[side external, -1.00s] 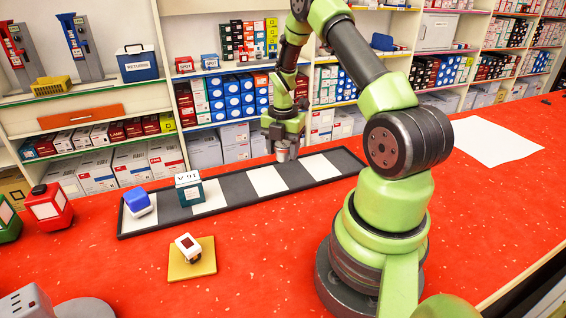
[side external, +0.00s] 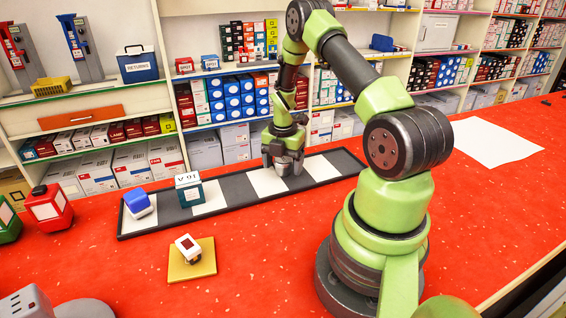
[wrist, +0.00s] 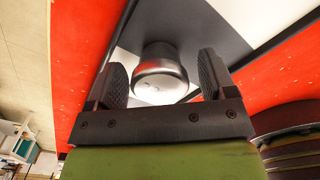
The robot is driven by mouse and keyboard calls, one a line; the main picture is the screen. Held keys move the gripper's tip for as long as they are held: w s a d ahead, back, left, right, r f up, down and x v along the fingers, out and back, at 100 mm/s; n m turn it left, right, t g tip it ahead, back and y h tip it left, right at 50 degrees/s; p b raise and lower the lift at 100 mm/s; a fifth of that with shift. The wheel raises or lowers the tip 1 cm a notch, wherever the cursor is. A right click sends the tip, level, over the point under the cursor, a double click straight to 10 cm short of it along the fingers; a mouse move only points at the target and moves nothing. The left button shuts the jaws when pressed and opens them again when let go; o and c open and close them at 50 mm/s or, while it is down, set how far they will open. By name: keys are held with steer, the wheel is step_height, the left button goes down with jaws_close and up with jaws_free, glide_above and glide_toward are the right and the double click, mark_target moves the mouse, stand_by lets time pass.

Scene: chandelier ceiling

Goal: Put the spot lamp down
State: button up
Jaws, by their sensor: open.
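The spot lamp (wrist: 160,72) is a short silver cylinder. It stands upright between the fingers of my gripper (wrist: 163,80) in the wrist view, with a visible gap to each finger. In the side view the lamp (side external: 291,164) shows under my gripper (side external: 283,150), low at the long tray strip (side external: 345,165) with its light and dark patches. The fingers are open around it. The lamp's underside is hidden, so I cannot tell exactly which patch it is over.
A teal box with a white label (side external: 189,190) and a blue-and-white item (side external: 139,203) stand at the strip's left end. A small white device sits on a yellow pad (side external: 205,266) in front.

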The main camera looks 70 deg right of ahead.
mark_target(283, 159)
steer(key=shift+r, duration=0.1)
steer(key=w+a+r+m+t, duration=0.1)
steer(key=a+r+m, duration=0.15)
steer(key=r, duration=0.75)
steer(key=w+a+r+m, duration=0.15)
steer(key=a+r, duration=0.25)
steer(key=r, duration=0.5)
steer(key=s+a+r+m+t, duration=0.2)
steer(key=s+a+r+m, duration=0.1)
steer(key=a+r+m, duration=0.3)
steer(key=s+a+r+m+t, duration=0.2)
steer(key=s+a+r+m, duration=0.15)
steer(key=a, duration=0.35)
steer(key=s+a+r+m+t+y, duration=0.1)
steer(key=s+a+m+t+y, duration=0.1)
steer(key=s+a+m, duration=0.4)
steer(key=shift+s+a+m, duration=0.25)
steer(key=shift+a+m, duration=0.05)
steer(key=shift+m, duration=0.95)
